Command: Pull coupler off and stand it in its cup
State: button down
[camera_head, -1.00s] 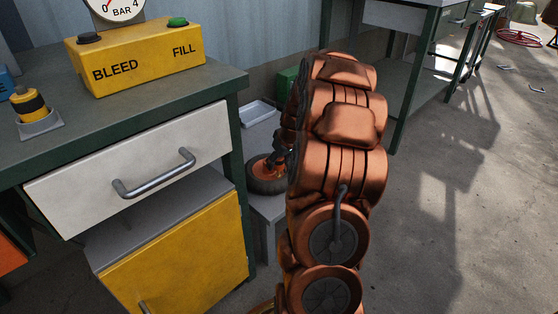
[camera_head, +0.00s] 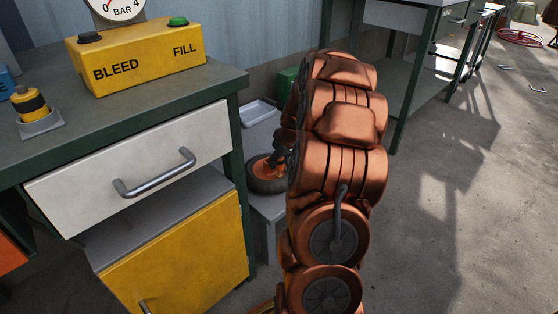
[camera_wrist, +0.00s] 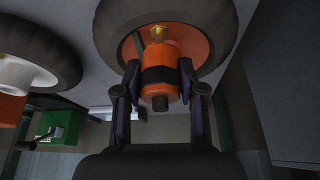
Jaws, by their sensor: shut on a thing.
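My gripper (camera_wrist: 158,76) is shut on an orange coupler (camera_wrist: 158,56) with a black band and a dark end, seen in the wrist view. The coupler meets a brass fitting (camera_wrist: 158,32) in front of a wheel (camera_wrist: 226,35) with a black tyre and orange hub. Whether it is still joined to the fitting I cannot tell. The wheel also shows in the head view (camera_head: 266,184), beside my gripper, which is mostly hidden by my arm. A grey cup (camera_head: 40,127) on the bench at left holds a yellow piece (camera_head: 27,102) with a black band.
A yellow box (camera_head: 135,62) with BLEED and FILL buttons and a gauge stands on the bench (camera_head: 130,120). A white drawer (camera_head: 130,170) with a handle lies below. A grey tray (camera_head: 258,112) and a green box (camera_wrist: 57,125) are near the wheel. Open floor lies at right.

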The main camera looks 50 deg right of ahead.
jog(key=shift+r+p, duration=1.35)
jog(key=shift+r, duration=1.3)
jog(key=shift+r+p, duration=0.95)
jog(key=shift+r, duration=0.95)
